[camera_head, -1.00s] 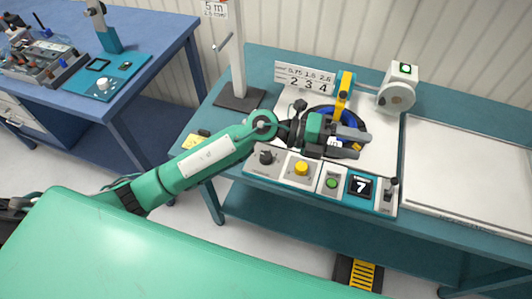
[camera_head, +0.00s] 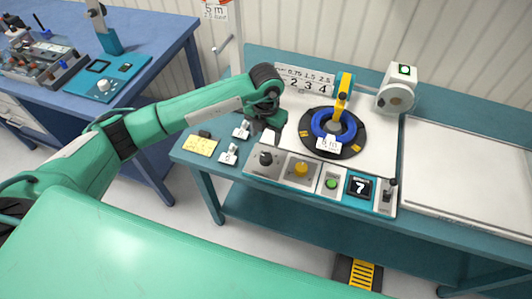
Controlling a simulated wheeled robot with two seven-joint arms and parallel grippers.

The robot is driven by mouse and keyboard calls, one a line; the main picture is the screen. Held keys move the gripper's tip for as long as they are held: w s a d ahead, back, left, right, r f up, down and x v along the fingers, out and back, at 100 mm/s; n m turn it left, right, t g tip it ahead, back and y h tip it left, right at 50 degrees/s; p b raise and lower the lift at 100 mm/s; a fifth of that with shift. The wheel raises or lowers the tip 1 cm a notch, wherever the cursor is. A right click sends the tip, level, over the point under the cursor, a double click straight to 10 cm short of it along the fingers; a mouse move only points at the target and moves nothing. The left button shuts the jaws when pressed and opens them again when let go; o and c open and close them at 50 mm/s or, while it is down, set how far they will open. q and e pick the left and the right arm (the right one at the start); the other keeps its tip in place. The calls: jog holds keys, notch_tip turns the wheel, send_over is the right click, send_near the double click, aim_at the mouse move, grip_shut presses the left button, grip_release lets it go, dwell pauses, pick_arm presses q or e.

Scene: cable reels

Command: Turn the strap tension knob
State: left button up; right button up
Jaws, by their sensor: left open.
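A dark round knob (camera_head: 265,158) stands on the grey module at the left end of the control row; it looks like the tension knob, but its label is too small to read. My left gripper (camera_head: 265,137) is open, points downward and is just behind and above this knob, with the fingers partly hidden by the hand. I cannot tell whether they touch anything. A blue cable coil (camera_head: 334,122) lies on the black turntable (camera_head: 349,150), under a yellow arm (camera_head: 342,92). My right gripper is not in view.
Beside the knob are a yellow button (camera_head: 301,170), green button (camera_head: 331,183), display reading 7 (camera_head: 360,187) and lever switch (camera_head: 390,187). Small tagged pieces (camera_head: 228,157) and a yellow pad (camera_head: 200,146) lie left. A white dispenser (camera_head: 396,95) stands behind. A white tray (camera_head: 470,180) is empty.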

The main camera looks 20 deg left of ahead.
aim_at(266, 156)
pick_arm(q)
notch_tip(266, 156, down, 10)
jog(key=p, duration=0.2)
jog(key=shift+r+p, duration=0.15)
jog(key=shift+p, duration=0.2)
jog(key=shift+f, duration=0.7)
jog(key=c, duration=1)
jog(key=shift+f+m+b, duration=0.15)
jog(key=shift+m+b, duration=0.55)
jog(key=shift+b, duration=0.2)
jog(key=m+b, duration=0.3)
jog(key=shift+b, duration=0.3)
jog(key=m+b, duration=0.3)
jog(key=shift+m+b, duration=0.3)
jog(key=shift+b, duration=0.05)
jog(key=shift+r, duration=0.2)
